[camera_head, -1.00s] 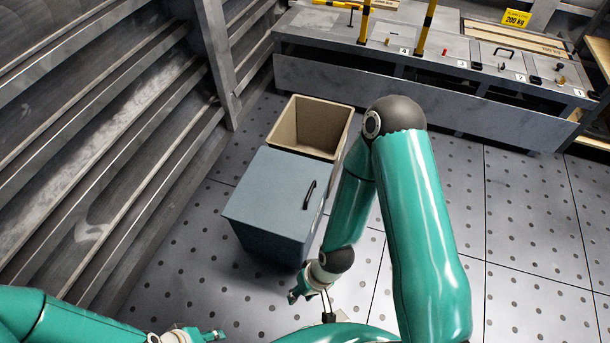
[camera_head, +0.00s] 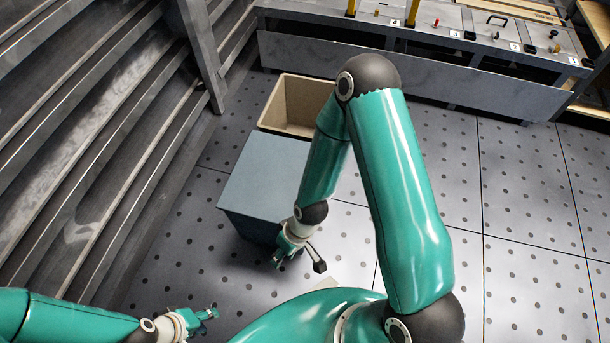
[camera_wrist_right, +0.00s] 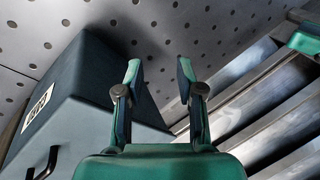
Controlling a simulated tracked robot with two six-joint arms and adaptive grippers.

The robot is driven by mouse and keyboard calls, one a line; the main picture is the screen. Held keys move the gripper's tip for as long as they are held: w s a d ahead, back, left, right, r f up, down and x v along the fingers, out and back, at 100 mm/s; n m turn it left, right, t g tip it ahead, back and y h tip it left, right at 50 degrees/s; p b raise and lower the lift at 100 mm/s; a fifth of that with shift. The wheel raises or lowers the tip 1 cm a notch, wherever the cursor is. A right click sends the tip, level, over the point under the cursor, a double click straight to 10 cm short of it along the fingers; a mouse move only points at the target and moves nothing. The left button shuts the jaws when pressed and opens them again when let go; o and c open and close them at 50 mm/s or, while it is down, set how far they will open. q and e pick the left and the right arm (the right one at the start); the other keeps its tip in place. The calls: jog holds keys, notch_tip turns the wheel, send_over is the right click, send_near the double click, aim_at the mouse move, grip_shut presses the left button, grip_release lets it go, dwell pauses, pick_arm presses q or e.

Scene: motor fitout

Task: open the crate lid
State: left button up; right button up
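The blue-grey crate (camera_head: 255,175) stands on the floor left of my right arm, its flat lid lying shut. The lid's dark handle is hidden behind my right arm in the head view; a dark handle (camera_wrist_right: 45,165) shows at the lower left of the right wrist view. There the crate (camera_wrist_right: 95,85) fills the left side, with a pale label on it. My right gripper (camera_head: 297,264) is beside the crate's near right side; in its wrist view (camera_wrist_right: 158,78) the fingers are apart with nothing between them. My left gripper (camera_head: 208,315) is low in front, empty, its opening unclear.
An open beige bin (camera_head: 300,95) stands directly behind the crate. A ribbed metal wall or rack (camera_head: 90,130) runs along the left. A long grey bench (camera_head: 400,75) crosses the back. The perforated floor (camera_head: 520,200) to the right is clear.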

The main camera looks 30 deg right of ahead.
jog(key=w+d+r+n+b, duration=0.1)
jog(key=w+d+n, duration=0.1)
jog(key=w+n, duration=0.2)
jog(key=w+d+r+n+h, duration=0.1)
jog(key=w+d+r+n, duration=0.1)
jog(key=w+n, duration=0.3)
jog(key=w+d+r+n+g+b, duration=0.1)
jog(key=w+n, duration=0.3)
jog(key=n, duration=0.1)
jog(key=shift+w+d+r+h+b, duration=0.25)
jog(key=shift+w+d+h+b, duration=0.05)
jog(key=shift+d+h+b, duration=0.1)
jog(key=w+d+r+n+g+h+b, duration=0.15)
jog(key=w+d+r+n+h, duration=0.35)
jog(key=d+r+n, duration=0.7)
jog(key=shift+m+t+y, duration=0.25)
jog(key=shift+m+y, duration=0.35)
jog(key=shift+y, duration=0.1)
jog(key=f+b, duration=0.2)
jog(key=f, duration=0.3)
jog(key=s+f+b, duration=0.1)
jog(key=f+b, duration=0.1)
jog(key=f, duration=0.3)
jog(key=s+f+b, duration=0.1)
jog(key=f+b, duration=0.2)
jog(key=f, duration=0.2)
jog(key=shift+d+f, duration=0.1)
jog(key=shift+f, duration=0.1)
grip_shut()
